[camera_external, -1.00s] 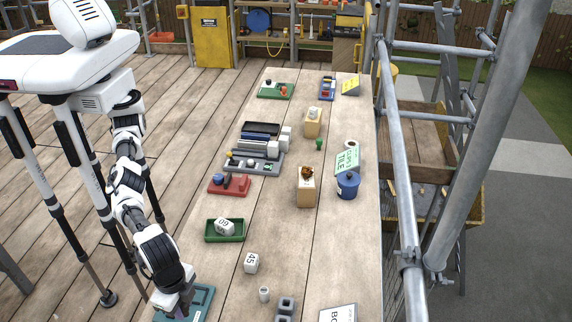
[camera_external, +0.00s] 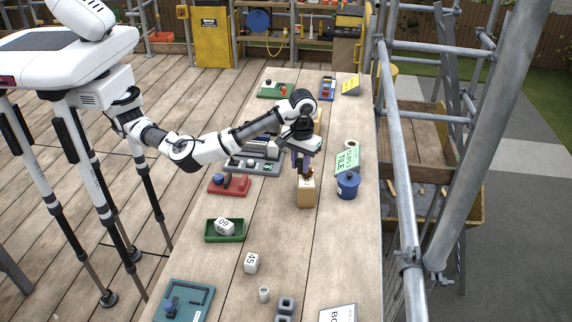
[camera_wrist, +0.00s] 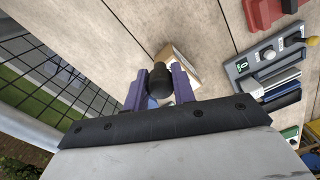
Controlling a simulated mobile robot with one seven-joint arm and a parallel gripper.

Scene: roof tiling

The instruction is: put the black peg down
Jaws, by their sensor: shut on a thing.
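My gripper (camera_external: 302,168) is over the light wooden block (camera_external: 306,193) in the middle of the bench, its purple fingers pointing down. In the wrist view my gripper (camera_wrist: 152,90) is shut on the black peg (camera_wrist: 160,84), a dark rounded piece between the two purple fingers. The wooden block (camera_wrist: 180,66) shows just beyond the peg. I cannot tell whether the peg touches the block.
A blue pot (camera_external: 348,186) stands close to the right of the block, with a green tile sign (camera_external: 347,160) behind it. A red base (camera_external: 229,185) and a grey control panel (camera_external: 262,168) lie to the left.

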